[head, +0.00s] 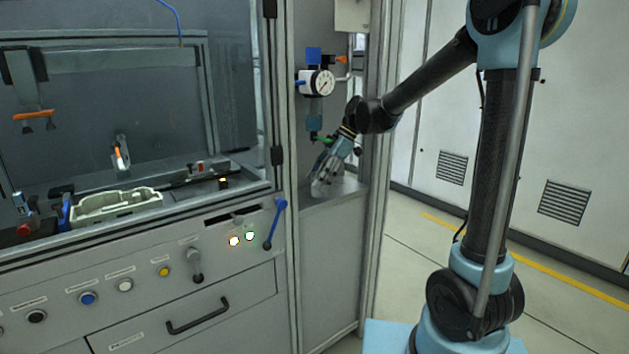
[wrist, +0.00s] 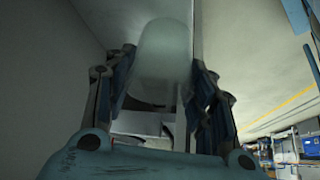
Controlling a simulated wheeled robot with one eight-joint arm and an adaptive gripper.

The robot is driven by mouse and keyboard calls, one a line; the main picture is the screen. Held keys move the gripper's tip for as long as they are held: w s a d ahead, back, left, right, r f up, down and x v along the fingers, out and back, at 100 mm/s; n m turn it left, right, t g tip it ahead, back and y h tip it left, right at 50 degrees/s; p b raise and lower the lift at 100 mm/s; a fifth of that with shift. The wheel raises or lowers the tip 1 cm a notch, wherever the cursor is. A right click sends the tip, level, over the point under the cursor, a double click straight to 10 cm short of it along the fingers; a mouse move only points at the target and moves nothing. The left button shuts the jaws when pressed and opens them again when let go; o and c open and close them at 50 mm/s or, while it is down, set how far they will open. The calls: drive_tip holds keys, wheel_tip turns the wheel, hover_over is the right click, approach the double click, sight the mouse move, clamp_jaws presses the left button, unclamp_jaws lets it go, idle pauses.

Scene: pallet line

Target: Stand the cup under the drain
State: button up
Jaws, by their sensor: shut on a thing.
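A pale, translucent cup (wrist: 165,62) is between the two fingers of my gripper (wrist: 163,85) in the wrist view. In the head view my gripper (head: 324,171) reaches into the narrow bay, just above its grey floor. The cup is small and mostly hidden by the fingers there. The filter unit (head: 314,112) with a round gauge hangs on the bay wall above the gripper. A green piece, probably its drain (head: 322,139), shows just above the fingers. I cannot tell whether the cup touches the floor or is directly below the drain.
The bay's frame post (head: 375,130) stands close to the right of my wrist. The glazed machine with a pale tray part (head: 115,204) is at the left. A blue lever (head: 275,222) sticks out on its front panel. The floor at the right is open.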

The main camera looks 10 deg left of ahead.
sight(317, 173)
drive_tip(key=w+a, duration=0.2)
drive_tip(key=shift+w+a+f, duration=0.1)
drive_tip(key=shift+w+a, duration=0.1)
drive_tip(key=shift+a, duration=0.15)
drive_tip(key=shift+f, duration=0.55)
drive_tip(key=shift+s+f, duration=0.1)
drive_tip(key=o, duration=1)
drive_tip(key=shift+d, duration=0.1)
